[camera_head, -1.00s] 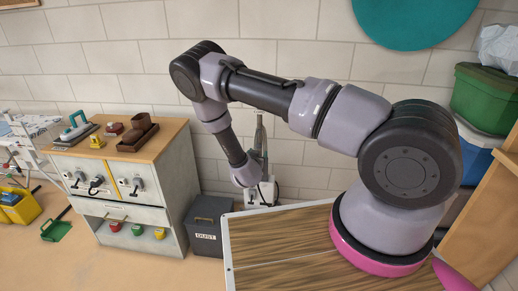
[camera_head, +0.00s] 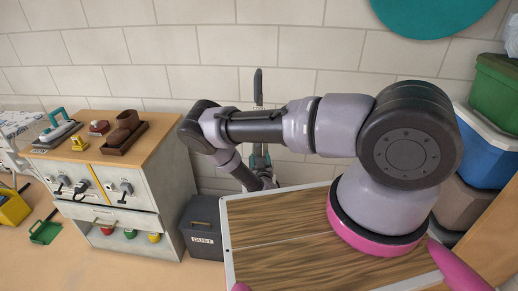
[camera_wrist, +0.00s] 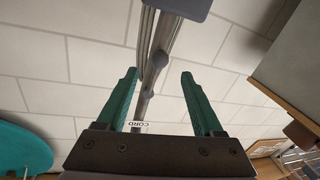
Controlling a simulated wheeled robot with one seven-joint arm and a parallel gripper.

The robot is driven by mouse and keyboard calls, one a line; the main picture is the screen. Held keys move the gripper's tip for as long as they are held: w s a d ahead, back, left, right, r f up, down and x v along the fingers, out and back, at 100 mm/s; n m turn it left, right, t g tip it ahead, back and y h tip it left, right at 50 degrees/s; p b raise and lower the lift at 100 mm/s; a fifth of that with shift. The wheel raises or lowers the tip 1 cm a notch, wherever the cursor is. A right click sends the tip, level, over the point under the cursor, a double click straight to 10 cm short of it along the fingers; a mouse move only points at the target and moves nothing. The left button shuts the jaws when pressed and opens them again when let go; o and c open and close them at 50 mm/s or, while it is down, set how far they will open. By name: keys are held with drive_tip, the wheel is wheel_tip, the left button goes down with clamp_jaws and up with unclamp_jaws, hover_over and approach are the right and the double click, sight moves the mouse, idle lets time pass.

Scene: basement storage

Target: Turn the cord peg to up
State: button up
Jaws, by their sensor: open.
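In the wrist view, a grey rounded piece that looks like the cord peg (camera_wrist: 154,65) lies against a grey upright pole between my fingers. Its narrow part slants toward the white CORD label (camera_wrist: 152,127), which reads upside down here. My gripper (camera_wrist: 160,74) is open, with one green finger on each side of the pole and a gap on both sides. I see no contact. In the head view, the dark top of the upright handle (camera_head: 258,87) rises behind my arm. My arm hides the peg there, and the gripper is hard to make out.
A grey DUST bin (camera_head: 203,225) stands beside a cabinet (camera_head: 158,190) at left. Stacked bins, including a blue one (camera_head: 489,145), stand at right. The wall (camera_head: 330,45) is close behind the handle.

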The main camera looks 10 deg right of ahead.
drive_tip(key=w, duration=0.6)
drive_tip(key=shift+w+d, duration=0.3)
drive_tip(key=shift+d, duration=0.1)
clamp_jaws()
idle(1.0)
